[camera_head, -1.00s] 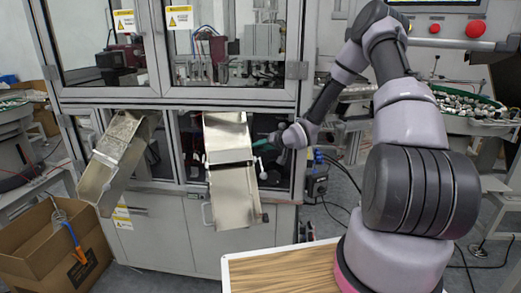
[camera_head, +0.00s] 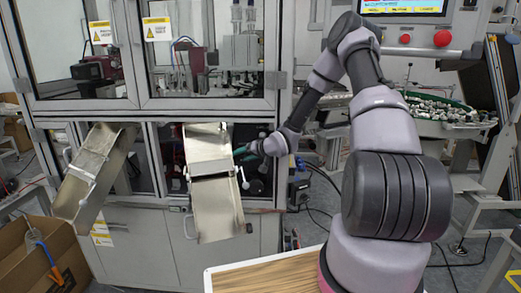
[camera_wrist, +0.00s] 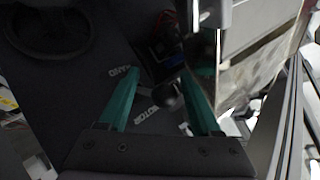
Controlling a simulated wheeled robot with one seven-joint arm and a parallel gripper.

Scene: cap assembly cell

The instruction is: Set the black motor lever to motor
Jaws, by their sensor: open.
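My gripper (camera_wrist: 159,74) shows two green fingers, open and spread apart in the wrist view. The black motor lever (camera_wrist: 168,96) shows there as a dark ball-ended knob between the fingers, nearer the right finger. I cannot tell whether a finger touches it. The printed words HAND (camera_wrist: 125,71) and MOTOR (camera_wrist: 150,113) lie on the dark surface around it. In the head view my gripper (camera_head: 241,151) is inside the cabinet opening, just right of the middle metal chute (camera_head: 217,205). The lever is hidden there.
In the wrist view a metal plate (camera_wrist: 250,72) stands close to the right of the fingers. In the head view a second chute (camera_head: 95,170) hangs at the left, above a cardboard box (camera_head: 75,262). A wood-topped table (camera_head: 265,277) is in front.

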